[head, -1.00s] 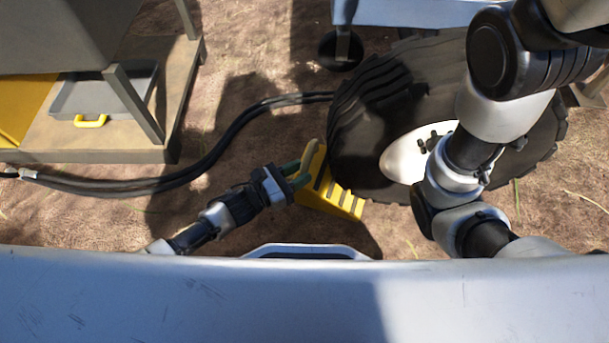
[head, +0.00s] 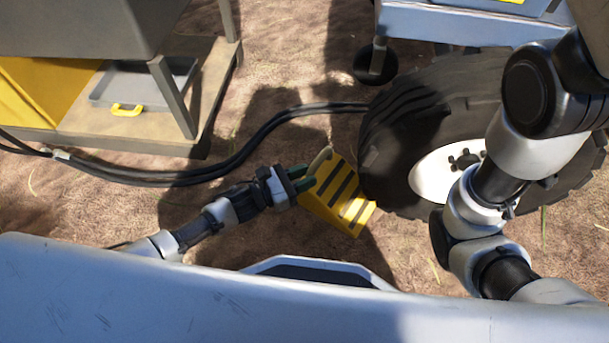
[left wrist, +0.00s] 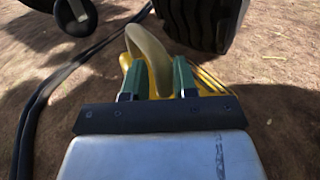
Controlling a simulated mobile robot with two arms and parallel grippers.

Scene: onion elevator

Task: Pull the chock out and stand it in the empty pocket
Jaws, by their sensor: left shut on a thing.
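The yellow chock (head: 343,196) with dark stripes is near the ground, beside the left side of the black tyre (head: 400,130). A narrow strip of ground shows between them. My left gripper (head: 300,179) is shut on the chock's upper left part, its green fingers on either side. In the left wrist view the fingers (left wrist: 157,82) flank the chock's curved handle (left wrist: 150,55), and the striped body (left wrist: 207,82) shows partly behind the right finger. I cannot tell whether the chock touches the ground. My right arm is at the right; its gripper is not visible. I cannot identify the empty pocket for certain.
A cart with a wooden lower shelf (head: 140,138) stands at the upper left, holding a grey tray (head: 160,92) with a yellow handle. A dark hose (head: 235,150) runs from the cart towards the tyre. A blue-grey trolley (head: 440,25) stands behind. Bare ground lies between.

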